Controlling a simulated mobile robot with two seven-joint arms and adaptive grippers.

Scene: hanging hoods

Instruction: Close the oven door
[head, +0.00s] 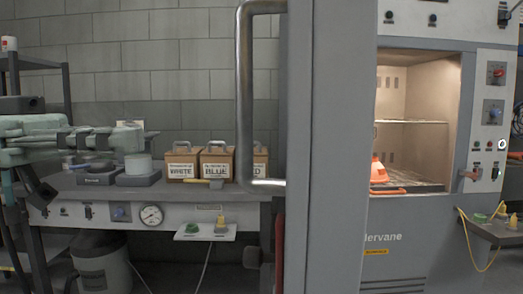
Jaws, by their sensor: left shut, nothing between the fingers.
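The grey oven door (330,150) stands open, seen almost edge-on in the middle of the head view. Its long silver bar handle (244,95) is on the door's left side. The oven (423,20) is behind and to the right, its lit chamber (425,90) exposed. An orange object (378,170) sits inside, partly hidden by the door. My left gripper (136,139) is shut and empty at the left, well left of the handle and not touching it. My right gripper is not in view.
A bench (110,190) runs along the block wall, carrying labelled boxes (183,163) and a grey-based device (138,175). A bin (102,265) stands below. A small shelf (205,232) juts out in front. A side table (500,232) with a yellow cable is at the right.

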